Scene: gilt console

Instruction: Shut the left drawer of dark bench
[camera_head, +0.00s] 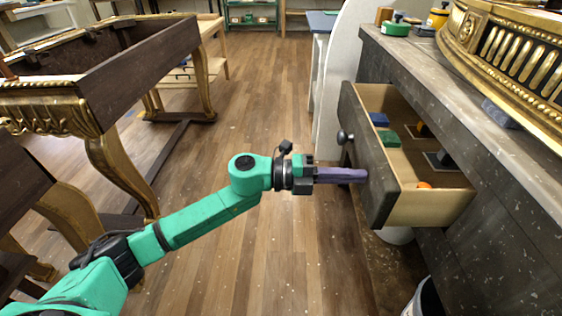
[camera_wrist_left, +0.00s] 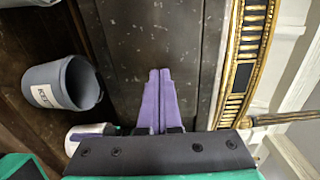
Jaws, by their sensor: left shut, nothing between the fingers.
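The dark bench (camera_head: 480,130) stands along the right side of the head view. Its drawer (camera_head: 368,150) is pulled open, with a dark front, a round dark knob (camera_head: 344,137) and a pale wooden inside. My left gripper (camera_head: 364,175) has purple fingers, shut and empty. Their tips are at the drawer's front, below and right of the knob; I cannot tell whether they touch it. In the left wrist view the shut fingers (camera_wrist_left: 160,75) point over a dark speckled surface. My right gripper is not in view.
The drawer holds a blue block (camera_head: 379,119), a green block (camera_head: 389,138) and an orange item (camera_head: 424,185). A gilt piece (camera_head: 515,60) lies on the bench. A grey bucket (camera_wrist_left: 65,85) stands below. Gilt-legged furniture (camera_head: 110,150) is at left; open floor lies between.

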